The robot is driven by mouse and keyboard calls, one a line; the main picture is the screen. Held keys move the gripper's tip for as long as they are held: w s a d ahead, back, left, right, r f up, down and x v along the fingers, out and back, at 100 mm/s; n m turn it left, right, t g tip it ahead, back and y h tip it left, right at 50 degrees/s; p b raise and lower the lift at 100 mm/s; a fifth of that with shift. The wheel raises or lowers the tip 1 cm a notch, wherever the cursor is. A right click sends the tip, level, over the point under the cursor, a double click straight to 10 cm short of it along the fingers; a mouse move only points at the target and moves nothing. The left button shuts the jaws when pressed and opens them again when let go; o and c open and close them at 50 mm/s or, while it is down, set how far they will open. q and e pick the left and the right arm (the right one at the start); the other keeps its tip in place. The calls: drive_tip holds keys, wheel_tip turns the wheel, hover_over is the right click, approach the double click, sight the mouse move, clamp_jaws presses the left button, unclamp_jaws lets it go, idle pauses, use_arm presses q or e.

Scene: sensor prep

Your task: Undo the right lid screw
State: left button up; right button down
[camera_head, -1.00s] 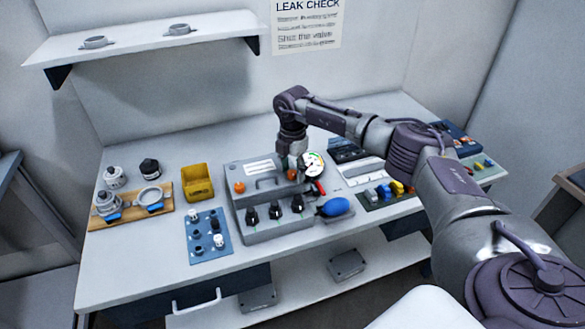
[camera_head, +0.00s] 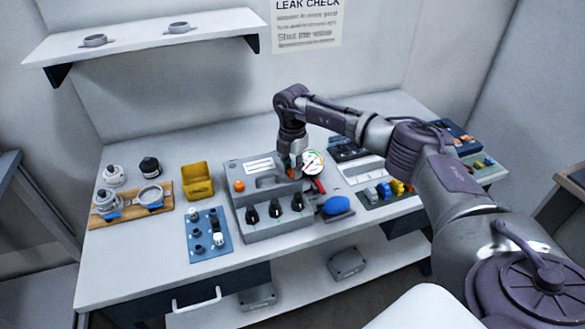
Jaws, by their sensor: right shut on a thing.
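The grey case (camera_head: 277,229) stands in the middle of the bench, with a lid, a carry handle (camera_head: 268,181) and several black knobs on its front. The left lid screw (camera_head: 239,186) is orange and uncovered at the lid's left side. My right gripper (camera_head: 293,163) reaches down from above at the lid's right side. It is shut on the right lid screw (camera_head: 291,173), which is mostly hidden by the fingers. A round dial gauge (camera_head: 312,163) sits right beside the gripper. My left gripper is out of view.
A blue bulb (camera_head: 336,205) lies right of the case. A yellow bin (camera_head: 197,181), a blue mat with small parts (camera_head: 195,254) and a wooden board with clamps (camera_head: 131,213) are to the left. A wall shelf (camera_head: 130,46) hangs above.

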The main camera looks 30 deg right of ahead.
drive_tip(key=n, duration=0.4)
drive_tip(key=shift+b, duration=0.3)
drive_tip(key=n+b, duration=0.1)
drive_tip(key=n, duration=0.3)
drive_tip(key=shift+w+n, duration=0.1)
drive_tip(key=shift+n, duration=0.3)
drive_tip(key=n, duration=0.4)
drive_tip(key=shift+n+b, duration=0.3)
drive_tip(key=shift+b, duration=0.1)
drive_tip(key=n+b, duration=0.1)
drive_tip(key=n, duration=0.8)
drive_tip(key=shift+b, duration=0.4)
drive_tip(key=n, duration=0.4)
drive_tip(key=shift+a+n+b, duration=0.1)
drive_tip(key=shift+n+b, duration=0.2)
drive_tip(key=shift+b, duration=0.1)
drive_tip(key=n, duration=0.4)
drive_tip(key=shift+b, duration=0.3)
drive_tip(key=shift+n, duration=2.1)
